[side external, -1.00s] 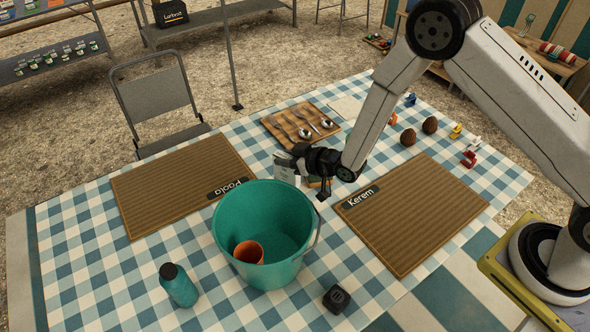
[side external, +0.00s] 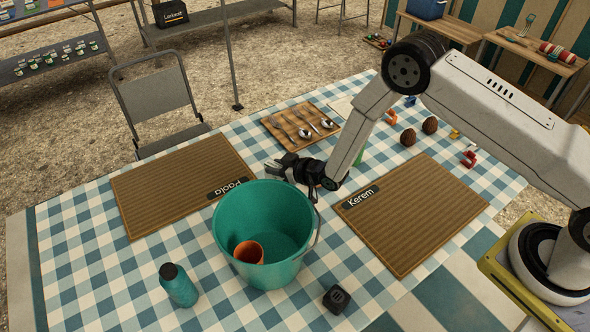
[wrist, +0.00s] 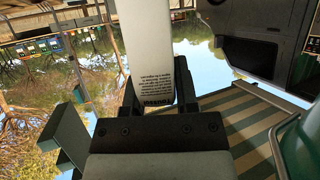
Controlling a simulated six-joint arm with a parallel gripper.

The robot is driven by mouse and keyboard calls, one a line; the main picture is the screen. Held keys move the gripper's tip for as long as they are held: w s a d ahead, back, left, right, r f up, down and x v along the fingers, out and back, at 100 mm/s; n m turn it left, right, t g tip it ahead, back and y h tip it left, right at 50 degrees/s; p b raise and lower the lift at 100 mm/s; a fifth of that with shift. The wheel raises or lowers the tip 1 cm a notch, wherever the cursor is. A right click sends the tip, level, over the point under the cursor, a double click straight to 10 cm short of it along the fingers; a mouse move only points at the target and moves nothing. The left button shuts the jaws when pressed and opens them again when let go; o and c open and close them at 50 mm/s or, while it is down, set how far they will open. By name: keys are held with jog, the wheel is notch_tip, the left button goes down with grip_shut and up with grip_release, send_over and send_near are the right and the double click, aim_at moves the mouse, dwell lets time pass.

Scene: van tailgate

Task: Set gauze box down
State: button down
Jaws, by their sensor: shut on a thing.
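My gripper (side external: 279,170) is above the table, just beyond the far rim of the teal bucket (side external: 262,225). In the wrist view, a pale box with small dark print, which I take as the gauze box (wrist: 148,45), is between the dark fingers of my gripper (wrist: 155,92). The gripper is shut on it. The box runs up out of the top of that view. In the side view the box is hardly distinguishable at the fingers. I cannot tell whether it touches anything below.
An orange cup (side external: 249,252) is inside the bucket. Mats marked Paola (side external: 170,195) and Kerem (side external: 425,220) flank the gripper. A cutlery board (side external: 290,118), a teal bottle (side external: 178,285) and a black block (side external: 336,299) also occupy the checked table. Bare cloth lies at front left.

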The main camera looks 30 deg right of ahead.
jog(key=shift+f, duration=0.75)
jog(key=shift+f, duration=0.15)
jog(key=shift+c, duration=1.9)
grip_release()
jog(key=shift+s+d+r, duration=0.25)
jog(key=shift+s+r, duration=0.2)
jog(key=shift+s, duration=0.1)
jog(key=v, duration=1)
jog(key=shift+s+d, duration=0.2)
jog(key=shift+s, duration=0.15)
jog(key=shift+r, duration=0.15)
